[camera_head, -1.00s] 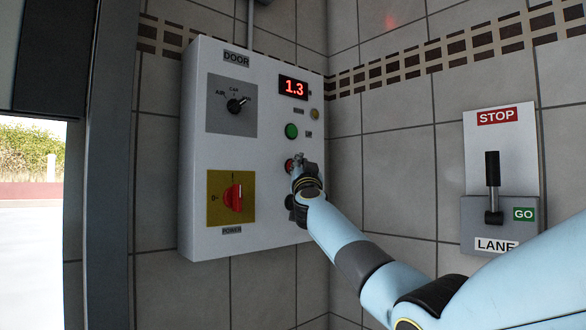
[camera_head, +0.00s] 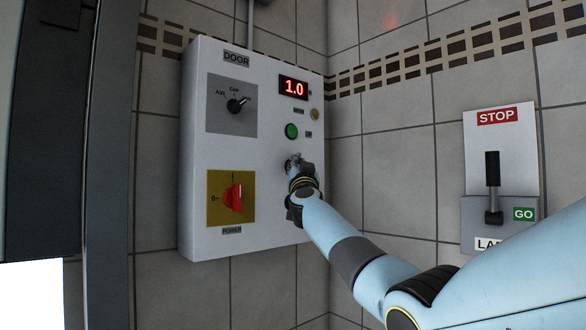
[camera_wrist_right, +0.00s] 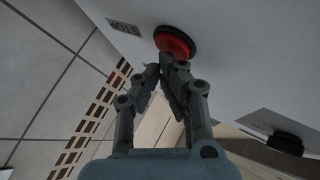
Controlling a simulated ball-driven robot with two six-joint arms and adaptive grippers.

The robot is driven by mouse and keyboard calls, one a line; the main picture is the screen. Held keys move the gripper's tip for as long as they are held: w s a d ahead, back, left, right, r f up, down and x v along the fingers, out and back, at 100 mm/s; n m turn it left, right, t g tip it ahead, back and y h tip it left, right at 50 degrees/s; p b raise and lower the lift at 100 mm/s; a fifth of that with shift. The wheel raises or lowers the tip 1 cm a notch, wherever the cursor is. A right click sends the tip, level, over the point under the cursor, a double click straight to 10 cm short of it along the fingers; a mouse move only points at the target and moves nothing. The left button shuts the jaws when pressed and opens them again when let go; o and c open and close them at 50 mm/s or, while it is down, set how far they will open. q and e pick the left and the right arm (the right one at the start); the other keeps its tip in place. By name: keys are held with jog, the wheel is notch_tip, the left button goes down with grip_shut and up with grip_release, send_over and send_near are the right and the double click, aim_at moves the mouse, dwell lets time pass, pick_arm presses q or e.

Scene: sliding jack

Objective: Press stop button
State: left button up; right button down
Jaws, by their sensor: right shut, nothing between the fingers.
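The red stop button (camera_wrist_right: 175,42) shows in the right wrist view, round with a black collar, on the white door control panel (camera_head: 270,185). My right gripper (camera_wrist_right: 163,66) is shut and empty. Its fingertips are right at the lower edge of the button; I cannot tell whether they touch it. In the head view my right gripper (camera_head: 293,162) is in front of the panel below the green button (camera_head: 291,131) and hides the red button. My left gripper is not in view.
The panel also bears a black selector knob (camera_head: 236,105), a red power switch (camera_head: 232,198) and a display (camera_head: 293,88) reading 1.0. A lane lever (camera_head: 493,185) is on the right wall. A dark door (camera_head: 50,130) is at the left.

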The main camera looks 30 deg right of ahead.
jog(key=shift+w, duration=0.3)
jog(key=shift+s, duration=0.15)
dwell(0.4)
jog(key=shift+s+d, duration=0.1)
jog(key=shift+s, duration=0.6)
jog(key=s, duration=0.5)
jog(key=shift+d, duration=0.35)
dwell(0.4)
